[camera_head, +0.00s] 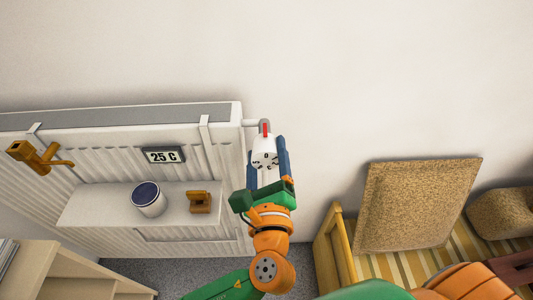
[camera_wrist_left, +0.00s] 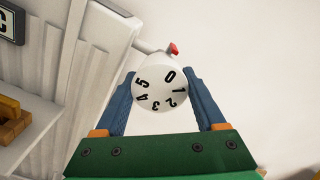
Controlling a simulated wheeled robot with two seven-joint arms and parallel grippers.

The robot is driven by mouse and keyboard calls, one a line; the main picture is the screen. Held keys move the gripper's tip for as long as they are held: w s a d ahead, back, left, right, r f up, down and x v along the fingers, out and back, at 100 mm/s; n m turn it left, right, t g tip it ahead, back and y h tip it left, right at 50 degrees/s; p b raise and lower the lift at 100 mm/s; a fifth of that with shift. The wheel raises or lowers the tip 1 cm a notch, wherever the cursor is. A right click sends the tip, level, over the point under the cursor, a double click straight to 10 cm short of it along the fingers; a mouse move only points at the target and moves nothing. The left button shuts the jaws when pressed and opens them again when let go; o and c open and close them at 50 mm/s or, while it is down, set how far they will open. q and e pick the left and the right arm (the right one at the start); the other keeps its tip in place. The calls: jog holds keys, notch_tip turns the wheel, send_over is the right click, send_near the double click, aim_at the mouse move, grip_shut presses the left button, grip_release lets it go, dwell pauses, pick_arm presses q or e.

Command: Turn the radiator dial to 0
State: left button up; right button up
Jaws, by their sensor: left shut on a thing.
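The white radiator dial (camera_head: 264,143) sits at the radiator's upper right corner, below a red marker (camera_head: 265,128). In the left wrist view the dial (camera_wrist_left: 160,92) shows black numbers 0 to 5. Its 0 is at the top, slightly right, close to the red marker (camera_wrist_left: 173,49) and roughly in line with it. My left gripper (camera_head: 267,150) is shut on the dial, with one blue finger on each side; the fingers also show in the left wrist view (camera_wrist_left: 160,78). My right gripper is not in view.
The white radiator (camera_head: 222,160) carries a "25 C" display (camera_head: 163,155). A shelf (camera_head: 95,205) in front holds a dark-topped white cup (camera_head: 149,200) and a wooden block (camera_head: 200,202). A wooden bench (camera_head: 340,240) with a tan cushion (camera_head: 415,205) stands at right. The wall above is bare.

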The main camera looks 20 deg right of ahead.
aim_at(267, 162)
pick_arm(q)
jog(key=o, duration=1.3)
jog(key=shift+w, duration=0.1)
jog(key=shift+o, duration=0.2)
jog(key=p+v, duration=0.2)
jog(key=v, duration=0.4)
jog(key=shift+r+p, duration=0.1)
jog(key=shift+p, duration=0.25)
jog(key=shift+s+a, duration=0.1)
jog(key=shift+s, duration=0.55)
jog(key=shift+w, duration=0.1)
